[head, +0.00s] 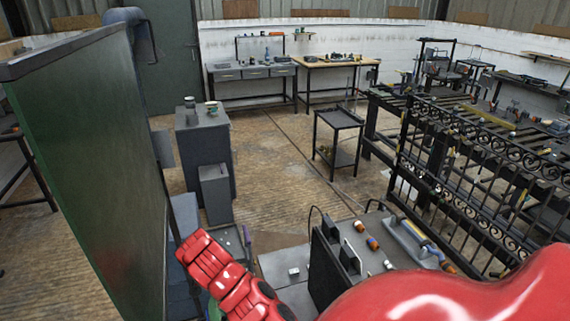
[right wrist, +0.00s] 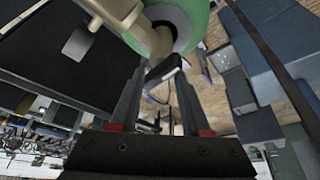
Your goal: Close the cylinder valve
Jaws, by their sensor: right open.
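In the right wrist view, a green gas cylinder (right wrist: 198,14) shows at the top, with a tan valve body (right wrist: 152,36) at its neck. A dark part (right wrist: 166,68), possibly the valve's knob, lies close to the fingertips. My right gripper (right wrist: 157,78) is open, its two dark fingers apart and pointing toward the valve. I cannot tell whether the fingers touch the dark part. My left gripper is not in view.
A large dark green panel (head: 95,160) stands at the left in the head view. A cart (head: 325,265) with small tools is near the bottom middle. Black ornate fencing (head: 455,180) is at the right. Grey cabinets (head: 205,150) stand behind; the middle floor is open.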

